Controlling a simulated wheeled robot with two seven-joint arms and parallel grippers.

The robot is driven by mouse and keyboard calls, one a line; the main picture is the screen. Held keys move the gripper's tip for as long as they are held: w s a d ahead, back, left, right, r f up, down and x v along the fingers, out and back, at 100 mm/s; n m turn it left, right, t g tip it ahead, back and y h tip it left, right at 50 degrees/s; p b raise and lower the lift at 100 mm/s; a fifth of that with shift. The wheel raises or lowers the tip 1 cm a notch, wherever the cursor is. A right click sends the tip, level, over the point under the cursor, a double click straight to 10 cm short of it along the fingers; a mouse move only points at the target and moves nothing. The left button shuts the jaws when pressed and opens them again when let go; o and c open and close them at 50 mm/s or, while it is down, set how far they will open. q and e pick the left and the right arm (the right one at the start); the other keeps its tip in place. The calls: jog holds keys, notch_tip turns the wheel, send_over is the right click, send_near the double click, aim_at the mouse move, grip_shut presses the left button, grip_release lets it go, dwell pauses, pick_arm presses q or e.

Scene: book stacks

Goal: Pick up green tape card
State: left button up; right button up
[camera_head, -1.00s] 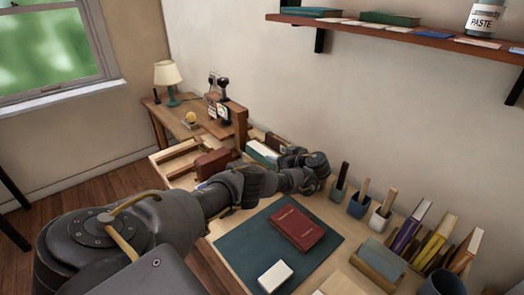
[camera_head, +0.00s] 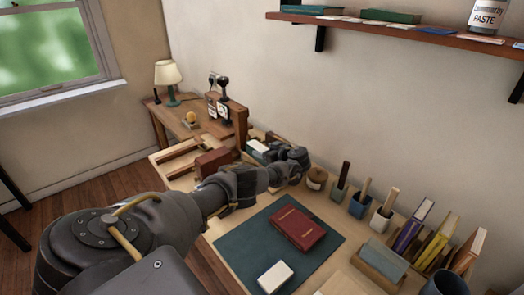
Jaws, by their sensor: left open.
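I cannot pick out a green tape card for certain. A small white and green item (camera_head: 256,147) sits at the back of the workbench, just left of my left gripper; its right part is hidden behind the gripper. My left gripper (camera_head: 277,143) is open at the end of the arm that reaches in from the left, over the back of the bench. Its fingertips are small and partly hidden by the wrist, and I see nothing held. My right gripper does not show.
A red book (camera_head: 297,228) and a white block (camera_head: 275,277) lie on the dark green mat (camera_head: 248,246). A round brown spool (camera_head: 316,178) and several tool cups (camera_head: 359,205) stand right of the gripper. A wooden shelf (camera_head: 420,33) hangs above.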

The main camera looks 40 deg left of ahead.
pick_arm(q)
jog(key=c, duration=1)
jog(key=shift+c, duration=0.2)
jog(key=shift+r, duration=0.15)
